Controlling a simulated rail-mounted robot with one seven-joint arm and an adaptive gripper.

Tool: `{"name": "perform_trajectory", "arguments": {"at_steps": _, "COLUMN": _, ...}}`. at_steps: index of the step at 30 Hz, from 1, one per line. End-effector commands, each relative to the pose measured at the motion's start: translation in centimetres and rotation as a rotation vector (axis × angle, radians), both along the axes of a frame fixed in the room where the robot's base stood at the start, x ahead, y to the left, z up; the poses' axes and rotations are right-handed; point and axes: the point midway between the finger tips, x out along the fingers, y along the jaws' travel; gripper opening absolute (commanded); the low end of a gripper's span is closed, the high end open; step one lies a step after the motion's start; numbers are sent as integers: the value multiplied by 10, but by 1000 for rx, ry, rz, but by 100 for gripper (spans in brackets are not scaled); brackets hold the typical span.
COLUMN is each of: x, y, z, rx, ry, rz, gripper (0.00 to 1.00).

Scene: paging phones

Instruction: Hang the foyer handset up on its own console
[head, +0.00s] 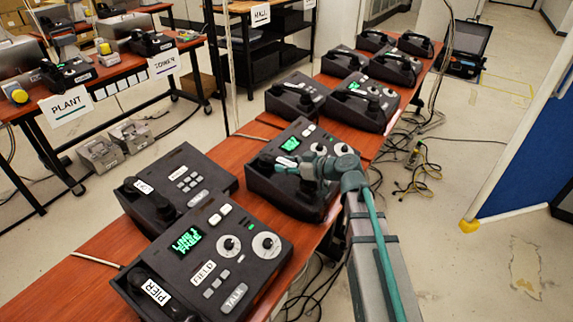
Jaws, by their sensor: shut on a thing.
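My gripper (304,168) is shut on a dark handset (267,160) with a small white label (287,162), at the middle console (296,205) on the long wooden table. This console has a lit green screen (290,145). My gripper and arm cover part of the console and its cradle. I cannot tell whether the handset touches the cradle. The label is too small to read, so I cannot make out the word foyer on any handset or console.
A console marked FIELD (225,255) stands at the front, with a handset marked PIER (156,291) at its left. Another console (185,180) is behind it. Several more consoles (362,100) line the table toward the back. Cables (420,165) lie on the floor at right.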

Motion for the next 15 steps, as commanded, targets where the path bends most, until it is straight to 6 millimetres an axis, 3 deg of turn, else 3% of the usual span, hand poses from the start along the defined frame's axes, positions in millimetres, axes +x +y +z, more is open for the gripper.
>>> {"name": "perform_trajectory", "arguments": {"at_steps": 5, "x": 0, "y": 0, "z": -4, "rx": 1, "ry": -1, "rz": 0, "gripper": 0}}
{"name": "perform_trajectory", "arguments": {"at_steps": 6, "x": 0, "y": 0, "z": -4, "rx": 0, "ry": 0, "rz": 0, "gripper": 38}}
{"name": "perform_trajectory", "arguments": {"at_steps": 10, "x": 0, "y": 0, "z": -3, "rx": 0, "ry": 0, "rz": 0, "gripper": 60}}
{"name": "perform_trajectory", "arguments": {"at_steps": 15, "x": 0, "y": 0, "z": -3, "rx": 0, "ry": 0, "rz": 0, "gripper": 62}}
